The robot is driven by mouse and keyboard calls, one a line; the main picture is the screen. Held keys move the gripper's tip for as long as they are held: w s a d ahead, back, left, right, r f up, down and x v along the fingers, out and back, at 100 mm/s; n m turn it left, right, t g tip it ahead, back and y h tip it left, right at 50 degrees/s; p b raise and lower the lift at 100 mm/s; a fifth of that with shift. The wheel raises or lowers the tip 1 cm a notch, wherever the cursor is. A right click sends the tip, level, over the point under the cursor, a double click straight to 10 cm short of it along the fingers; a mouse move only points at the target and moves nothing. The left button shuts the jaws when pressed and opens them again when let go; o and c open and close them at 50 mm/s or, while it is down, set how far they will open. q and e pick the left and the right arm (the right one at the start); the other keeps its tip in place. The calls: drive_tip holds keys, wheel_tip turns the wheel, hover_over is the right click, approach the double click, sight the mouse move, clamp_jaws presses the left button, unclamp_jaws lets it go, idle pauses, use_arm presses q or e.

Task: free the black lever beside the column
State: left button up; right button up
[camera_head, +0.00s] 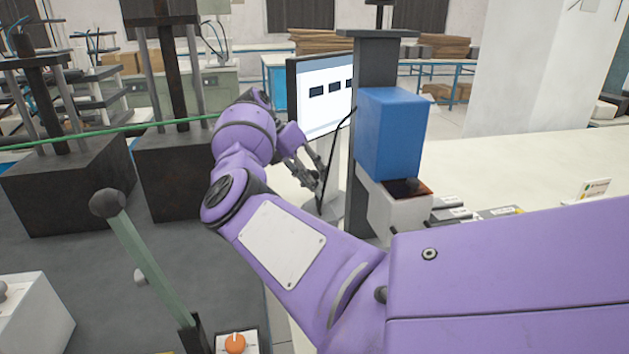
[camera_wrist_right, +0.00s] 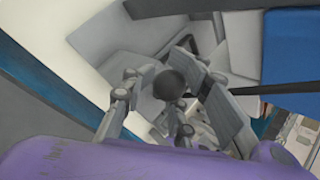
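The black lever (camera_head: 331,160) shows in the head view as a thin dark bent rod beside the grey column (camera_head: 374,70), in front of the screen. In the right wrist view a dark round knob (camera_wrist_right: 170,84) sits between my right fingers, and a black rod (camera_wrist_right: 268,89) runs off to the right behind one finger. My right gripper (camera_head: 312,172) is at the rod's lower part; it also shows in the right wrist view (camera_wrist_right: 168,78). The fingers are close around the knob, but I cannot tell whether they grip it. My left gripper is not in view.
A blue box (camera_head: 393,135) is beside the column, above a light grey block (camera_head: 397,212). A monitor (camera_head: 322,95) stands behind the gripper. A green lever with a dark knob (camera_head: 107,203) rises at left, near dark presses (camera_head: 68,180).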

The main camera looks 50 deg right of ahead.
drive_tip(key=shift+o, duration=0.5)
drive_tip(key=shift+w+a, duration=0.1)
drive_tip(key=shift+a, duration=0.05)
drive_tip(key=shift+r, duration=0.2)
drive_tip(key=v, duration=0.7)
drive_tip(key=shift+w, duration=0.15)
